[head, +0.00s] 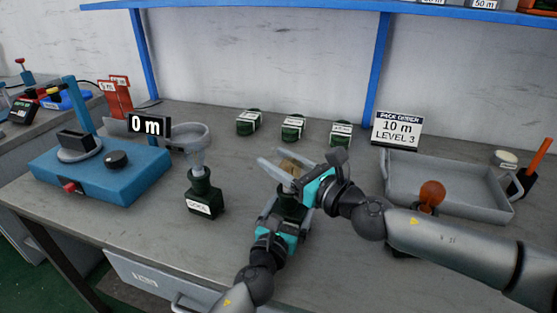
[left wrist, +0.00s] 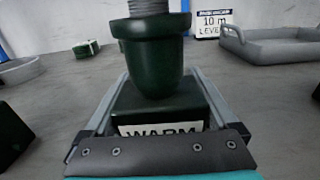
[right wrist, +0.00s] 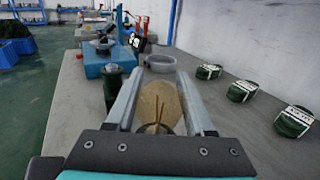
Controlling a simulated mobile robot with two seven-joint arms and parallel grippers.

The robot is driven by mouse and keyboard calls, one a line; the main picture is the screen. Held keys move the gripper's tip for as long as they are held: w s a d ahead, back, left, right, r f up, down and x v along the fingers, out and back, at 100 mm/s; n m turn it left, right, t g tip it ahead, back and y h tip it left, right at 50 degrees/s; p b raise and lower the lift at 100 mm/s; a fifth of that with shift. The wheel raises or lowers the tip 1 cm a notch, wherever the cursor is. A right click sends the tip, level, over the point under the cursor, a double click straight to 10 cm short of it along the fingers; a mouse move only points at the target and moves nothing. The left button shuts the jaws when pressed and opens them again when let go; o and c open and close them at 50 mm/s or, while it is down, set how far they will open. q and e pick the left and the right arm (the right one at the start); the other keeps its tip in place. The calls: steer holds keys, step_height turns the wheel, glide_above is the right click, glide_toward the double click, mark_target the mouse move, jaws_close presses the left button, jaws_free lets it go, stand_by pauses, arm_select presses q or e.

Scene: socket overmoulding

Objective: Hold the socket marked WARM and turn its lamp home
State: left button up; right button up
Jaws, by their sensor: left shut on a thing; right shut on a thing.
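The dark green socket marked WARM (left wrist: 160,75) stands upright, with its label facing the left wrist camera. My left gripper (head: 284,208) is shut on its square base from both sides. My right gripper (head: 285,168) is shut on an amber glass lamp (right wrist: 160,103) above that socket. The lamp's grey threaded cap (left wrist: 152,6) shows at the socket mouth in the left wrist view; how deep it sits is hidden. The right arm partly covers lamp and socket in the head view.
Another labelled green socket (head: 205,194) with a clear lamp stands to the left, near a blue device (head: 105,170). Several labelled green pieces (head: 293,128) lie behind. A grey tray (head: 450,208) and an orange bulb (head: 432,193) are at right.

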jaws_close()
steer(key=shift+r, duration=0.1)
steer(key=shift+w+d+m+t+h, duration=0.15)
steer(key=shift+d+m+t+h, duration=0.15)
steer(key=shift+m+t+h, duration=0.9)
steer(key=shift+w+d+m+t+h, duration=0.25)
steer(key=shift+m+t+h, duration=0.3)
steer(key=shift+m+h, duration=1.3)
steer(key=shift+w+d+m+t+h, duration=0.1)
steer(key=shift+d+m+t+h, duration=0.5)
steer(key=shift+h, duration=1.55)
steer(key=shift+a+r+m+t+h, duration=0.1)
steer(key=shift+a+m+t+h, duration=0.1)
steer(key=shift+m+t+h, duration=0.2)
